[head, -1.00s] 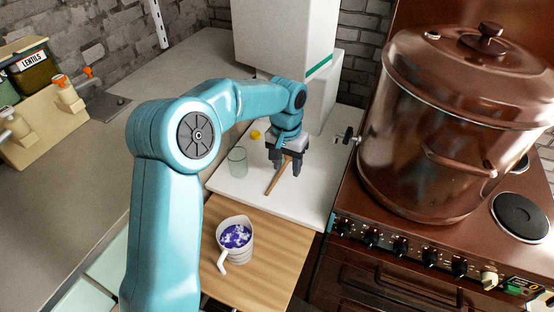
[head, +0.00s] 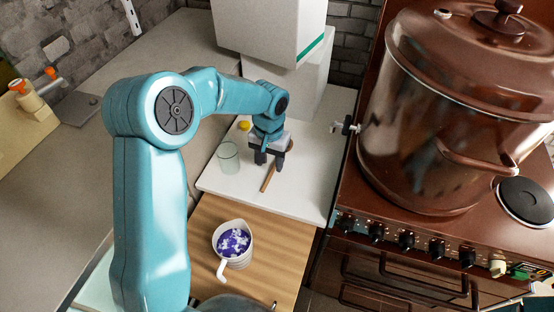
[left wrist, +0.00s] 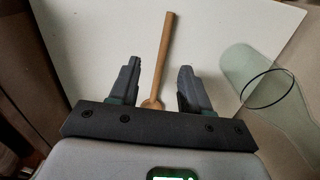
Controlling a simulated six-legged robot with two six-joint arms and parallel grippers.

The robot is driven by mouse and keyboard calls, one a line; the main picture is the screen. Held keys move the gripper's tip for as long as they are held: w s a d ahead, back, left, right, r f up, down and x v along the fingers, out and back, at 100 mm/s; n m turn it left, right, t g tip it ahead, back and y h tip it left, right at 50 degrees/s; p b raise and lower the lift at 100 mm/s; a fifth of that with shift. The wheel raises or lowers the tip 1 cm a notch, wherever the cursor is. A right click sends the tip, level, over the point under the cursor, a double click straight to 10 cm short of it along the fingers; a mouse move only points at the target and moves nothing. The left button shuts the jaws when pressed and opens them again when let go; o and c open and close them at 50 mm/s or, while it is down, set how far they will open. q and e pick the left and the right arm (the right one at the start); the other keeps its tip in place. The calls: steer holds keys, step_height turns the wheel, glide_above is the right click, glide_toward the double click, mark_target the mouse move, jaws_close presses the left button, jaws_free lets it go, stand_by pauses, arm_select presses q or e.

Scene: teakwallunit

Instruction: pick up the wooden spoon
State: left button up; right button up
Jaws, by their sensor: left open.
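The wooden spoon (head: 268,178) lies on the white board (head: 312,190). In the left wrist view the spoon's handle (left wrist: 165,55) points away between my fingers, and its wider end shows near the palm. My left gripper (head: 268,163) is over the spoon in the head view. In the left wrist view my left gripper (left wrist: 158,85) is open, with one finger on each side of the spoon and gaps to both. I cannot tell how high the fingers are above the board. My right gripper is not in view.
A clear glass (head: 229,157) stands left of the gripper, with a small yellow object (head: 243,126) behind it. A white jug (head: 233,243) with purple contents stands on a wooden board in front. A large brown pot (head: 440,120) on the stove is to the right.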

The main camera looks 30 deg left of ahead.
mark_target(269, 176)
arm_select(q)
steer(key=shift+w+d+f, duration=0.15)
steer(key=shift+w+f, duration=0.05)
steer(key=shift+f, duration=0.3)
steer(key=shift+s+a+f, duration=0.2)
steer(key=shift+s+a+f+p, duration=0.15)
steer(key=shift+s+f, duration=0.1)
steer(key=shift+f, duration=0.35)
steer(key=shift+s+a+f+p, duration=0.15)
steer(key=shift+s+f, duration=0.05)
steer(key=shift+f, duration=0.35)
steer(key=shift+w+d+f, duration=0.1)
steer(key=shift+w+f, duration=0.2)
steer(key=shift+f, duration=0.3)
steer(key=shift+w+d+f, duration=0.1)
steer(key=shift+w+f, duration=0.15)
steer(key=shift+f, duration=0.35)
steer(key=shift+a+f, duration=0.1)
steer(key=shift+s+r, duration=0.2)
steer(key=shift+s, duration=0.2)
steer(key=shift+w+f, duration=0.15)
steer(key=shift+w, duration=0.15)
jaws_close()
steer(key=shift+s, duration=0.2)
